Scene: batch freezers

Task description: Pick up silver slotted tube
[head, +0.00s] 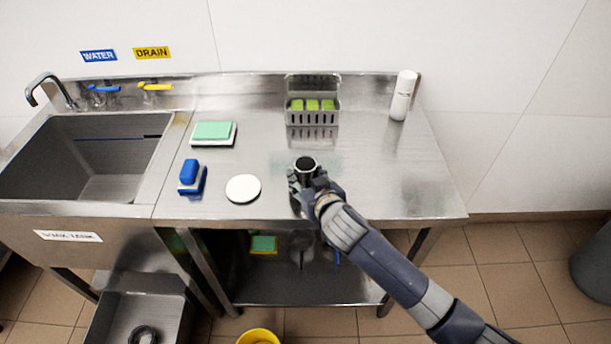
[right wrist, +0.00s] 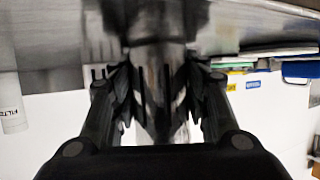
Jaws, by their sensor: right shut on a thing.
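The silver slotted tube (head: 305,164) stands near the front of the steel table, its dark open top facing up in the head view. My right gripper (head: 308,184) is shut around it from the front right and hides much of its lower part. In the right wrist view the tube (right wrist: 158,95), shiny with dark slots, sits between both fingers of the right gripper (right wrist: 160,100). I cannot tell whether its base touches the table. My left gripper is not in view.
A white disc (head: 243,188), a blue brush (head: 189,174) and a green pad (head: 213,131) lie left of the tube. A slotted steel holder (head: 313,117) with green blocks stands behind it. A white bottle (head: 402,95) stands back right. The table's right side is clear.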

